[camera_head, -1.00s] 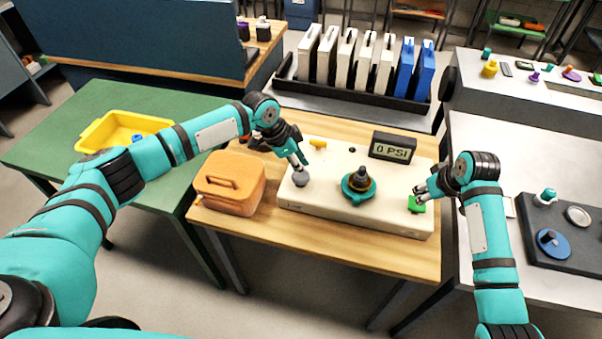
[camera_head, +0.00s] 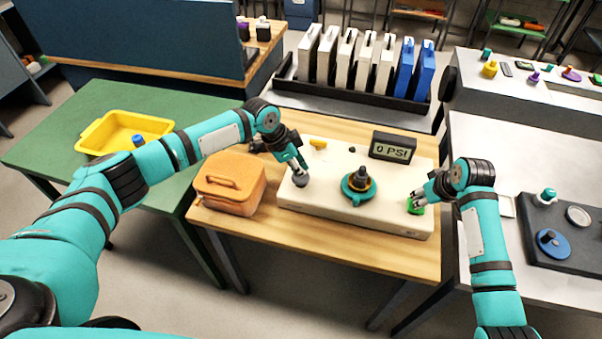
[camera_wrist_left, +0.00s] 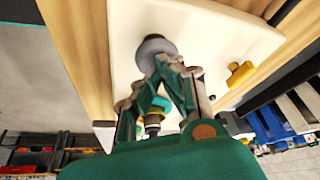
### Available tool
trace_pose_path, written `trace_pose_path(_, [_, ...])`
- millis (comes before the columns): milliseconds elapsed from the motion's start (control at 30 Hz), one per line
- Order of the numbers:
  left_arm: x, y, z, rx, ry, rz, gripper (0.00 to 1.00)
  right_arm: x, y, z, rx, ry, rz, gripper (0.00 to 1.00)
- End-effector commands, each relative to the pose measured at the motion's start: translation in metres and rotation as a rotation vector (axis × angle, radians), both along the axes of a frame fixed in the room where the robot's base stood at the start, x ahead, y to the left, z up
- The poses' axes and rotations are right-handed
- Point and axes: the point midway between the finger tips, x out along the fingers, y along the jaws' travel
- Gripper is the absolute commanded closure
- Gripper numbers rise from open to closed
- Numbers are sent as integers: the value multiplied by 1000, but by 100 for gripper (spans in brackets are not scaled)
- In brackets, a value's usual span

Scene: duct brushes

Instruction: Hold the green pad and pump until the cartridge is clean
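A cream station (camera_head: 325,212) stands on the wooden table. A dark cartridge-like part (camera_head: 362,176) sits upright in a teal holder (camera_head: 353,196) at its middle. The gauge (camera_head: 392,148) reads 0 PSI. The green pad (camera_head: 413,209) is at the station's right end, partly covered by my right gripper (camera_head: 418,199), which is on or just above it; its finger gap is unclear. My left gripper (camera_head: 302,170) is at the round grey pump knob (camera_head: 300,181). In the left wrist view its fingertips (camera_wrist_left: 166,66) are together against or just above the knob (camera_wrist_left: 154,47), not around it.
An orange case (camera_head: 230,185) stands left of the station. A yellow knob (camera_head: 318,143) is at the station's back. A yellow bin (camera_head: 110,132) sits on the green table. A rack (camera_head: 290,85) of white and blue panels stands behind. A grey table adjoins at right.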

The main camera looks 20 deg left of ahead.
Motion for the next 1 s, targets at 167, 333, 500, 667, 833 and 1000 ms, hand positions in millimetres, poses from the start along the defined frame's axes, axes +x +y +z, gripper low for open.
trace_pose_path(167, [0, 0, -8, 1, 1, 0, 100, -1, 0, -1, 0, 2, 0, 100])
trace_pose_path(333, [0, 0, -15, 1, 1, 0, 100, -1, 0, -1, -1, 3, 0, 100])
trace_pose_path(500, [-1, 0, -16, 1, 2, 0, 100, -1, 0, -1, -1, 3, 0, 100])
trace_pose_path(667, [-1, 0, -13, 2, 3, -2, 100, -1, 0, -1, -1, 3, 0, 100])
trace_pose_path(833, [0, 0, -4, 1, 1, -1, 100, -1, 0, -1, -1, 3, 0, 100])
trace_pose_path(1000, [0, 0, 6, 1, 1, 0, 100, -1, 0, -1, -1, 2, 0, 100])
